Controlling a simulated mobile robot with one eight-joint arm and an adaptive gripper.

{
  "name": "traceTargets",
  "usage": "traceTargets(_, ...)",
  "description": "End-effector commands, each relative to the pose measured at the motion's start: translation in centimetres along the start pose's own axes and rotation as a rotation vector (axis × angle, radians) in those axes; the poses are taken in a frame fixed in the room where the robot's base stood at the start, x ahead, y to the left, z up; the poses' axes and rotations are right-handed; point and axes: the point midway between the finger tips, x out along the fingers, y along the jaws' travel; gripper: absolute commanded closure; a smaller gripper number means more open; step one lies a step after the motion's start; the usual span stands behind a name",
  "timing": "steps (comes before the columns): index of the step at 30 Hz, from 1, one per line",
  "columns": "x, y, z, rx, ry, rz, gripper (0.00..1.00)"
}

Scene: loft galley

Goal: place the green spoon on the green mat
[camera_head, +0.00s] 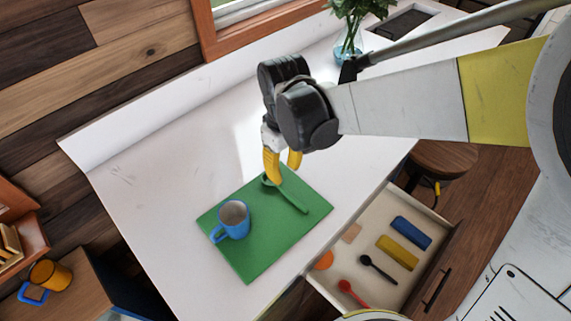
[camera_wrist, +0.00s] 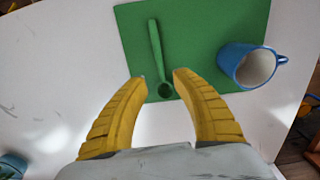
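The green spoon (camera_head: 291,199) lies on the green mat (camera_head: 253,264) on the white counter. In the wrist view the spoon's handle (camera_wrist: 155,42) runs across the mat (camera_wrist: 205,22) and its bowl is near the mat's edge. My gripper (camera_head: 282,172) is over the bowl end of the spoon. Its two yellow fingers are apart, with nothing held between them; in the wrist view the fingertips (camera_wrist: 160,76) lie either side of the bowl end. I cannot tell whether they touch the spoon.
A blue mug (camera_head: 234,219) stands on the mat beside the spoon; it also shows in the wrist view (camera_wrist: 247,66). An open drawer (camera_head: 333,288) holds a black spoon (camera_head: 378,268), a red spoon (camera_head: 352,293) and blocks. A plant vase (camera_head: 347,52) stands behind. The counter left of the mat is clear.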

Motion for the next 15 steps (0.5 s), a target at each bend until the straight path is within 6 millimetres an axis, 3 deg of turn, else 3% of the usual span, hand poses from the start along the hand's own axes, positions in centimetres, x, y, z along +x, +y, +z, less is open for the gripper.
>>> traceTargets(4, -2.3, 0.0, 0.0, 0.0, 0.0, 0.0, 0.67)
traceTargets(11, -3.4, 0.1, 0.1, 0.005, 0.003, 0.001, 0.67)
traceTargets(15, -4.8, 1.5, 2.0, 0.077, 0.051, 0.019, 0.67)
